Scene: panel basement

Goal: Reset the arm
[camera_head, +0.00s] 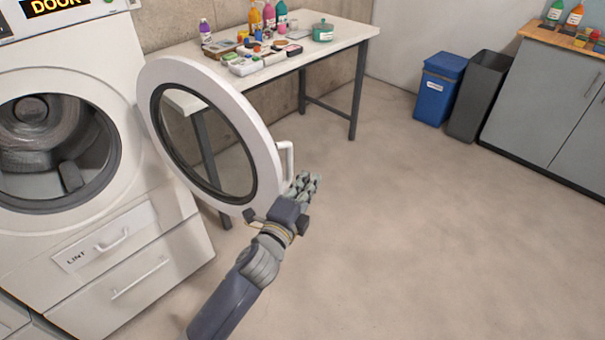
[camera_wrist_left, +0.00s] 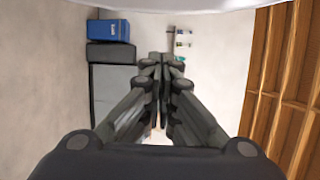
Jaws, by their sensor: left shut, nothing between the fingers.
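My left arm comes in from the bottom of the head view. Its gripper (camera_head: 308,182) is shut and empty, just right of the handle (camera_head: 287,160) of the open round washer door (camera_head: 266,130). I cannot tell if the gripper touches the door. In the left wrist view the two fingers of the gripper (camera_wrist_left: 162,62) meet, with nothing between them. The white washing machine (camera_head: 150,130) stands at the left with its drum opening uncovered. My right gripper is not in view.
A table (camera_head: 345,28) with bottles and boxes stands behind the door. A blue bin (camera_head: 437,92) and a dark bin (camera_head: 478,95) stand at the back, beside a grey cabinet (camera_head: 535,105). The floor (camera_head: 430,240) to the right is clear.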

